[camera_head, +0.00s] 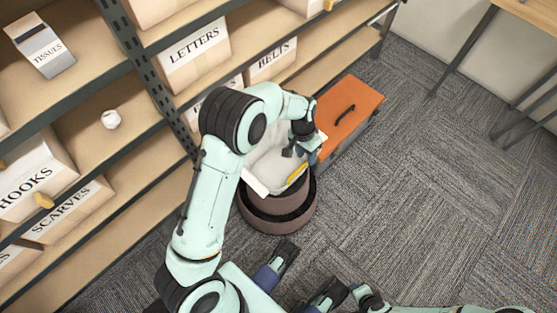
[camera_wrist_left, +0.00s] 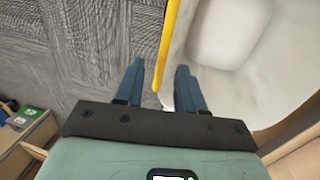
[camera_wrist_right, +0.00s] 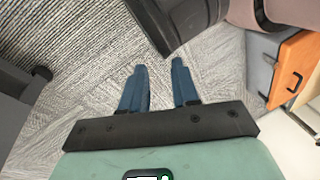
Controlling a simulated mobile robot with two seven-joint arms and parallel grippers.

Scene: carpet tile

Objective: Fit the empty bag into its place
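The white bag (camera_head: 268,160), with a yellow strip along one edge, stands open and empty over the round brown bin (camera_head: 278,222). How far down it sits in the bin I cannot tell. My left gripper (camera_head: 303,146) is at its far right rim. In the left wrist view the bag (camera_wrist_left: 225,40) lies to the right, and its yellow-edged rim passes between the parted fingers of my left gripper (camera_wrist_left: 161,67). In the right wrist view my right gripper (camera_wrist_right: 160,68) is open and empty above the carpet, apart from the bin (camera_wrist_right: 230,12).
An orange box with a black handle (camera_head: 348,108) stands close behind the bin. Shelves with labelled boxes, such as LETTERS (camera_head: 193,58), run along the left. A table (camera_head: 530,8) is at the upper right. The carpet (camera_head: 440,190) to the right is clear.

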